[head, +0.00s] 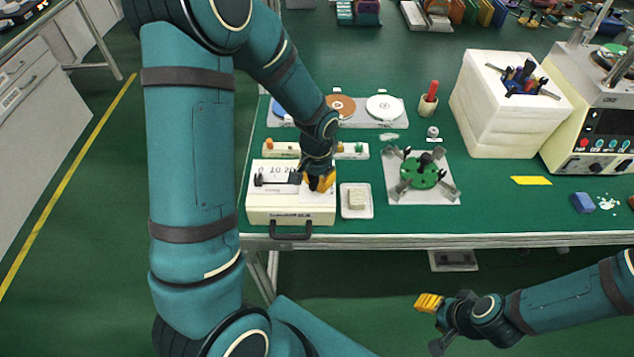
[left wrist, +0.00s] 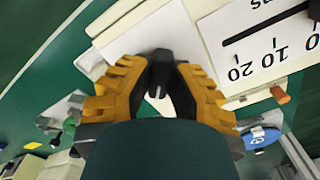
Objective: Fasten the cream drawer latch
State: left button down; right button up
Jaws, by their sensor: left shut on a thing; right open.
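The cream drawer box (head: 262,207) stands at the table's front left edge, with a black handle (head: 291,236) on its front. Its top carries a printed scale and a black bar (head: 272,180); the scale also shows in the left wrist view (left wrist: 285,50). My left gripper (head: 320,183) is at the right end of the box top. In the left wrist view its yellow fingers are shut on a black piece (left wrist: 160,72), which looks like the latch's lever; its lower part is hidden. My right gripper (head: 428,303) is open and empty, in front of the table.
A small white tray with a pale block (head: 357,200) stands close right of the box. A green round fixture on a plate (head: 418,172) lies further right. Behind are a strip with coloured pieces (head: 352,151) and a rack of discs (head: 383,108). A cream block with tools (head: 500,115) stands right.

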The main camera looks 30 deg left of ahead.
aim_at(317, 180)
pick_arm(q)
jog(key=n, duration=0.3)
jog(key=shift+s+n, duration=0.1)
jog(key=shift+n, duration=0.2)
jog(key=n, duration=0.4)
jog(key=shift+n, duration=0.3)
jog(key=c, duration=0.9)
grip_release()
notch_tip(317, 180, up, 12)
